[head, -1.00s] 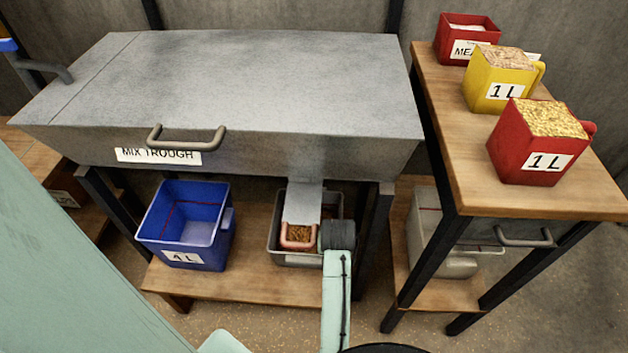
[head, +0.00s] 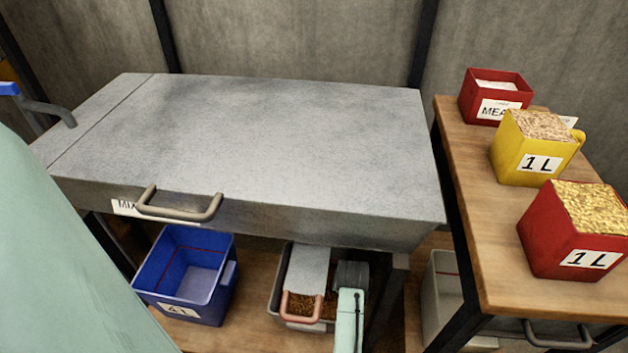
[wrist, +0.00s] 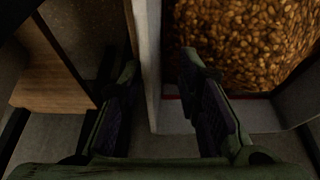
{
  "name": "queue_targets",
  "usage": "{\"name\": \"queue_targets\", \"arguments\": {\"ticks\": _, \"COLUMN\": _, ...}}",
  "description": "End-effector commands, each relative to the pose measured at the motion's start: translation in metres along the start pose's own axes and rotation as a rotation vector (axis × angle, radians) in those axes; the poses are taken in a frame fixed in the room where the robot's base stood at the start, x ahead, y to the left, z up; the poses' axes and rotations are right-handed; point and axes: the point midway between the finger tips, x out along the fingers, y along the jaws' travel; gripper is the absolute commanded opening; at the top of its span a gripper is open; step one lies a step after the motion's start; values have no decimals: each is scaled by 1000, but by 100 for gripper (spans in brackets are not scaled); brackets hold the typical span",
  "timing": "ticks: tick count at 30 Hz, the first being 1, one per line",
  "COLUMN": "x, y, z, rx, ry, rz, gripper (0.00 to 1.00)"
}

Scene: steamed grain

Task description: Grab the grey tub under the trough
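The grey tub (head: 276,297) stands on the low shelf under the mix trough, partly filled with brown grain (wrist: 250,40). In the head view the chute and my arm hide much of it. In the wrist view its pale side wall (wrist: 148,65) runs between the two fingers of my gripper (wrist: 160,75). One finger is outside the wall, the other on the grain side. The fingers are apart, with a gap visible around the wall. In the head view only my dark wrist shows at the tub's right side; the fingertips are hidden.
The grey mix trough (head: 250,140) overhangs the shelf, and its chute (head: 308,268) with a pink handle (head: 301,306) comes down over the tub. A blue 4 L tub (head: 190,275) stands to the left. A trough leg and a side table (head: 470,200) with measures are at right.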

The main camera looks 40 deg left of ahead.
Motion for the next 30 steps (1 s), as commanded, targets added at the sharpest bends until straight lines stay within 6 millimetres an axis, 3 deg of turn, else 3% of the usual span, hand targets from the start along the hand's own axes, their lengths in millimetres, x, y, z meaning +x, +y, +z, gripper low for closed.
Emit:
{"name": "queue_targets", "arguments": {"ticks": 9, "x": 43, "y": 1, "z": 0, "rx": 0, "ry": -2, "rz": 0, "gripper": 31}}
{"name": "queue_targets", "arguments": {"ticks": 17, "x": 47, "y": 1, "z": 0, "rx": 0, "ry": 0, "rz": -1, "gripper": 31}}
{"name": "queue_targets", "arguments": {"ticks": 30, "x": 47, "y": 2, "z": 0, "rx": 0, "ry": 0, "rz": 0, "gripper": 3}}
